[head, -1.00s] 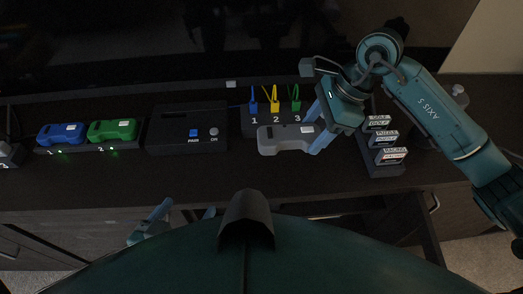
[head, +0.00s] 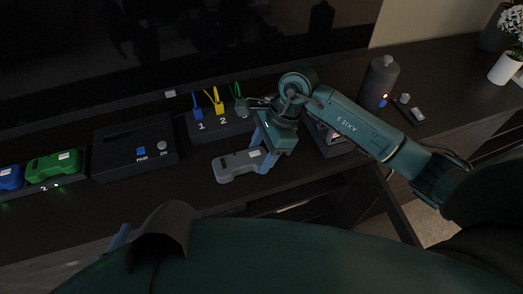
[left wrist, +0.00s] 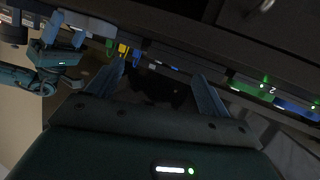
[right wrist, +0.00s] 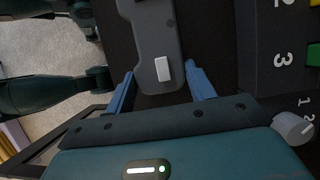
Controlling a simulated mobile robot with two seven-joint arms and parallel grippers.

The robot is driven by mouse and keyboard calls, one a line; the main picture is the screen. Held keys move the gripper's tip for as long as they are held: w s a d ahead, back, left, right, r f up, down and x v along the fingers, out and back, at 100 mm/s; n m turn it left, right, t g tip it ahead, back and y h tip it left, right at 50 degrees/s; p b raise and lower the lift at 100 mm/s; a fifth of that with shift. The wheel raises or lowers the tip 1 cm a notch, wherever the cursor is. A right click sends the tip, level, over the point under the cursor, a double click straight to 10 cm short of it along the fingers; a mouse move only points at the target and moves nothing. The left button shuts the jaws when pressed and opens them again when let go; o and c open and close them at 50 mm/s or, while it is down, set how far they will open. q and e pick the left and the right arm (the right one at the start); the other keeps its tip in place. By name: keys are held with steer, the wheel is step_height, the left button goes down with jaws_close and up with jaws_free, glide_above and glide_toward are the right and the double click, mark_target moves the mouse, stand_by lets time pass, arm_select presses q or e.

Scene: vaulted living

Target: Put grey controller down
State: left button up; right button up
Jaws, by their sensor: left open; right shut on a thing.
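The grey controller (head: 238,165) is over the dark console top, in front of the numbered cable block. Its right end is between the fingers of my right gripper (head: 264,155), which is shut on it. In the right wrist view the controller (right wrist: 150,35), with a white label, extends away from between the fingers (right wrist: 160,75). I cannot tell whether its underside touches the console top. My left gripper is open and empty in the left wrist view (left wrist: 157,82). In the head view only a blue finger of it (head: 121,236) shows, below the console's front edge.
A green controller (head: 51,166) and a blue one (head: 9,178) sit in a dock at left. A black box with PAIR and ON buttons (head: 135,146) stands beside the cable block (head: 218,123). A speaker-like cylinder (head: 380,82) stands at right. The console strip before the black box is clear.

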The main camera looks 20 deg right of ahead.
steer(key=shift+f, duration=0.1)
steer(key=o, duration=1.1)
